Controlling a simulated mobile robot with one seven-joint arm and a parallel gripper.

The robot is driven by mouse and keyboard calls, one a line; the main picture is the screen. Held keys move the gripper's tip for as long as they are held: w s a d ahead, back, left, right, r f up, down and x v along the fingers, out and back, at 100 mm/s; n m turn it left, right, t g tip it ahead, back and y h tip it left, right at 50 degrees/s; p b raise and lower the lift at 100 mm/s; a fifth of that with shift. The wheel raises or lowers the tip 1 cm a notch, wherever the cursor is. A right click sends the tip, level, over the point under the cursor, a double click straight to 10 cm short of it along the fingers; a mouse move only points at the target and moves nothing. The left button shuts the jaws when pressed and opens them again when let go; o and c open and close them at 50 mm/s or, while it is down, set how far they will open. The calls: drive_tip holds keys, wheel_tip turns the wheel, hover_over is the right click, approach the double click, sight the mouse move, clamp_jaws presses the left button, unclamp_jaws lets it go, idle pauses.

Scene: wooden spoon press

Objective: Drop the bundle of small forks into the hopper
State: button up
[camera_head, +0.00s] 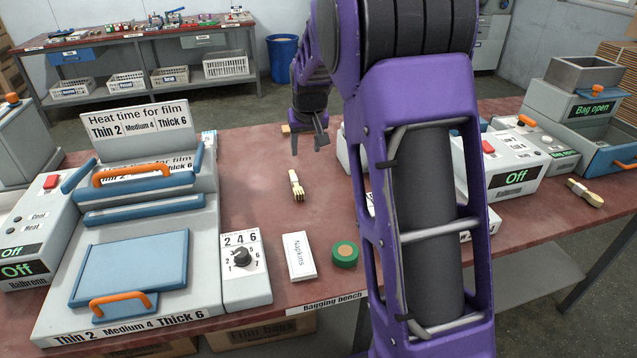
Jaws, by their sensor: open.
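A small bundle of pale wooden cutlery (297,187) with a light band lies on the red bench, its wider end toward the front. It looks like the forks, though it is small in view. My gripper (308,146) is open and empty, pointing down behind this bundle and apart from it. A second pale bundle (584,193) lies at the right of the bench; its kind is hard to tell. The hopper (592,73) appears to be the grey open-topped box on the machine reading "Bag open" at the far right. Its inside is mostly hidden.
A heat sealer (130,270) fills the left. A dial box (241,258), a napkin pack (299,256) and a green roll (345,254) stand at the front. A control box (515,160) reading "Off" stands right. My arm hides the middle-right bench. Bench around the near bundle is clear.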

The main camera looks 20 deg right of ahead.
drive_tip(key=a+r, duration=0.1)
drive_tip(key=b, duration=0.2)
hover_over(296, 183)
drive_tip(key=s, duration=0.3)
drive_tip(key=shift+g+y, duration=0.3)
drive_tip(key=f, duration=1.1)
drive_tip(key=shift+w+d, duration=0.25)
drive_tip(key=shift+a+x, duration=0.15)
drive_tip(key=shift+x, duration=1.2)
drive_tip(key=shift+a+x, duration=0.15)
drive_tip(key=shift+x, duration=1.25)
clamp_jaws()
